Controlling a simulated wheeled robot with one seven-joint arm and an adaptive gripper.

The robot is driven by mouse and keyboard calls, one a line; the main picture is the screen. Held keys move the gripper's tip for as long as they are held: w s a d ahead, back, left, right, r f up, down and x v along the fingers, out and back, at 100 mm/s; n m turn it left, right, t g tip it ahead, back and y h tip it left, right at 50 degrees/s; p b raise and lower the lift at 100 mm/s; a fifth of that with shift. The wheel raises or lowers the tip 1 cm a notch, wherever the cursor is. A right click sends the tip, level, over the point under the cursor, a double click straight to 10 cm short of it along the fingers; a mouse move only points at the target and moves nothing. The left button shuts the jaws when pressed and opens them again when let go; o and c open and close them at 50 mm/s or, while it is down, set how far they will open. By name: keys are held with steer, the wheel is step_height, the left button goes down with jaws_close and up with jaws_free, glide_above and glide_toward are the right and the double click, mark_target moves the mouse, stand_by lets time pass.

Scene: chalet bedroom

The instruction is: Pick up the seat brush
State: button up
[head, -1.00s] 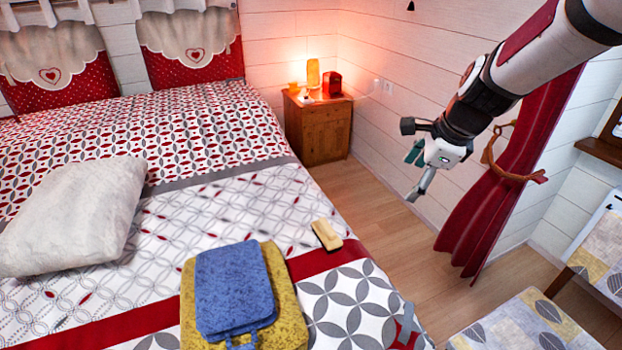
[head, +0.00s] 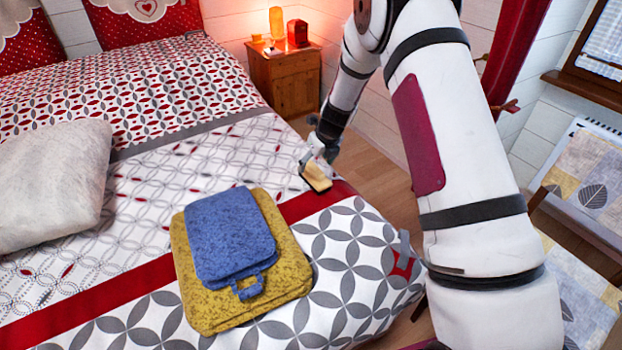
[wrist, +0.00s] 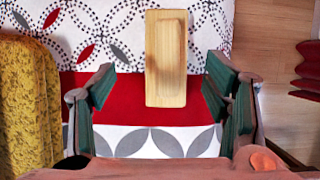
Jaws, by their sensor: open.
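The seat brush (head: 317,178) is a small block with a pale wooden back, lying on the bed near its right edge, partly on the red stripe. In the wrist view the brush (wrist: 166,60) lies lengthwise, its lower end reaching toward the space between the fingertips. My gripper (head: 318,160) is at the brush's far end in the head view and hides a little of it. In the wrist view my gripper (wrist: 160,88) is open, with a green-padded finger on either side and clear gaps to the brush. I cannot tell its exact height above the bed.
A yellow cushion (head: 290,285) with a blue folded piece (head: 235,230) on it lies left of the brush. A white pillow (head: 50,180) is farther left. A wooden nightstand (head: 285,85) stands behind. A grey strap (head: 404,250) lies at the bed's right edge.

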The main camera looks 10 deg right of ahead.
mark_target(312, 173)
steer(key=x, duration=0.2)
steer(key=b+x, duration=0.1)
steer(key=x, duration=0.5)
steer(key=shift+w+d, duration=0.1)
steer(key=shift+d, duration=0.3)
steer(key=shift+c, duration=0.6)
steer(key=c, duration=1.2)
